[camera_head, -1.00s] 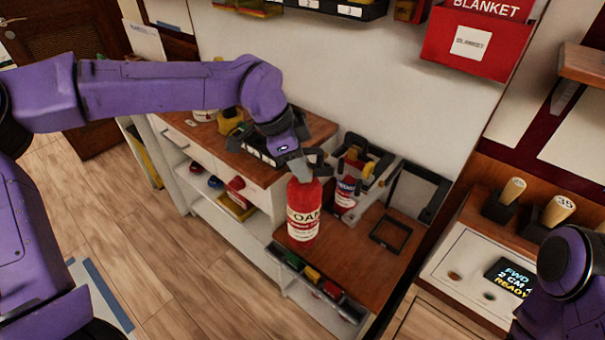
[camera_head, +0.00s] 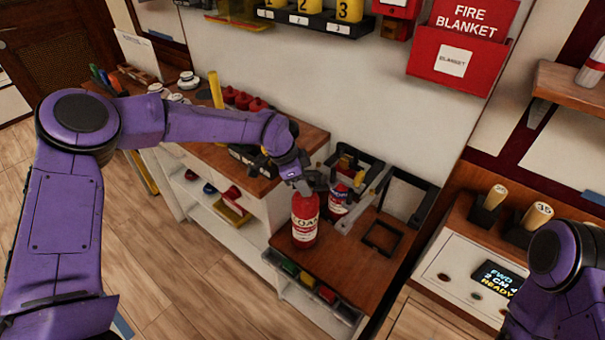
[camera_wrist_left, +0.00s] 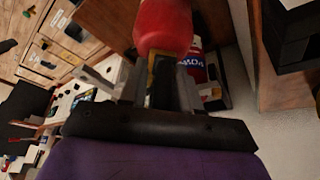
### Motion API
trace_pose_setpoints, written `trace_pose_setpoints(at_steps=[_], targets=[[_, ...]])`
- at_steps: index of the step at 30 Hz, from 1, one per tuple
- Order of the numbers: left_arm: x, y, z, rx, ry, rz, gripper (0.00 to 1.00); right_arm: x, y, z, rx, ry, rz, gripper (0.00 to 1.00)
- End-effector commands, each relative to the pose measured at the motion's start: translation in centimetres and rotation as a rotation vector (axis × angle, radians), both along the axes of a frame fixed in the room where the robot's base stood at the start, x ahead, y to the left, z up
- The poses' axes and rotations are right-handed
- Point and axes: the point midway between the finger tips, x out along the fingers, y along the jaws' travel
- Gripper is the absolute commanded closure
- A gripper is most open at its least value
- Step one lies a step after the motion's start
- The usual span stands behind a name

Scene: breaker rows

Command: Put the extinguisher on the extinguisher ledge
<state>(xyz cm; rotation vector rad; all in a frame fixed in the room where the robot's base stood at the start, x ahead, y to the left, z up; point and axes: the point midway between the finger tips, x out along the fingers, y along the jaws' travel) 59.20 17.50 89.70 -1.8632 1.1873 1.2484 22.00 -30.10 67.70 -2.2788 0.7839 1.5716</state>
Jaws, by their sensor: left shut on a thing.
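A red extinguisher (camera_head: 305,226) with a white FOAM label stands upright at the left part of a low wooden ledge (camera_head: 345,268). My left gripper (camera_head: 306,186) is shut on its top from above. In the left wrist view the red body (camera_wrist_left: 163,28) extends beyond my left gripper's fingers (camera_wrist_left: 150,82). I cannot tell whether its base touches the wood. My right gripper is not in view; only part of my right arm shows at lower right.
A second red extinguisher (camera_head: 339,200) stands close behind, beside a grey bracket. An empty black square frame (camera_head: 367,241) lies on the wood to the right. Coloured items sit in a rack (camera_head: 305,288) along the front. A panel with a display (camera_head: 500,282) stands farther right.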

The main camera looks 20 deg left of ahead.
Motion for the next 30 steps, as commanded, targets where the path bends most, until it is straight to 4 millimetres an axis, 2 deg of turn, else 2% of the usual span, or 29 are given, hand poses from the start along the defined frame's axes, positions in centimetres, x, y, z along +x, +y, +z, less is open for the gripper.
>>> trace_pose_setpoints(at_steps=[4, 5, 6, 7, 17, 20, 30], targets=[[0.2, 0.0, 0.2, -0.001, -0.007, -0.001, 1.00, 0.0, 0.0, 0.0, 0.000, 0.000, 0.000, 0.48], [0.0, 0.1, -0.2, 0.002, 0.001, -0.001, 0.62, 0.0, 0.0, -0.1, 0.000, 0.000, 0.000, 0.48], [-0.1, 0.1, -0.2, 0.002, 0.001, -0.001, 0.49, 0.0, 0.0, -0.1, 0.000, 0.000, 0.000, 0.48], [0.0, 0.1, -0.2, 0.002, 0.001, -0.001, 0.43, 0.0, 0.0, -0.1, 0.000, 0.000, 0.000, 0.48], [-0.1, 0.2, 0.3, 0.001, 0.000, 0.000, 0.43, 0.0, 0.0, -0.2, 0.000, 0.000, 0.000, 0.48], [-0.2, 0.7, 1.7, -0.001, -0.003, 0.001, 0.43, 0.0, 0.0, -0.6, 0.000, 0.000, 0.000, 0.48], [-1.6, 3.5, 9.2, 0.001, -0.004, 0.001, 0.43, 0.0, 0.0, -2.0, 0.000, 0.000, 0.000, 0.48]])
